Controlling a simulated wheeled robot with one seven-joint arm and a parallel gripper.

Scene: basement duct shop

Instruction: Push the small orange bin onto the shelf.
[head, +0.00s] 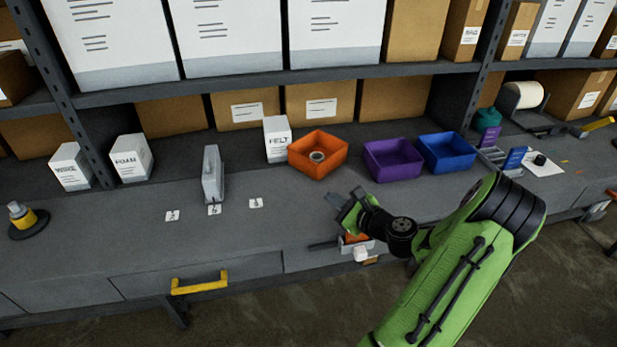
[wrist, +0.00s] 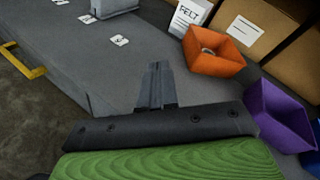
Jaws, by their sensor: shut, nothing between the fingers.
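The small orange bin (head: 318,168) sits on the bench toward the back, turned at an angle, with a small round ring-like object inside. Its back is close to the cardboard boxes on the shelf. It also shows in the wrist view (wrist: 214,66), at the upper right. My gripper (head: 345,207) is shut and empty, in front of the bin and a little to its right, apart from it. In the wrist view my gripper (wrist: 157,72) points up the picture, to the left of the bin.
A white FELT box (head: 277,139) stands at the orange bin's left. A purple bin (head: 393,161) and a blue bin (head: 446,153) stand to its right. A grey upright block (head: 213,175) and several numbered cards lie left. The bench front between is clear.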

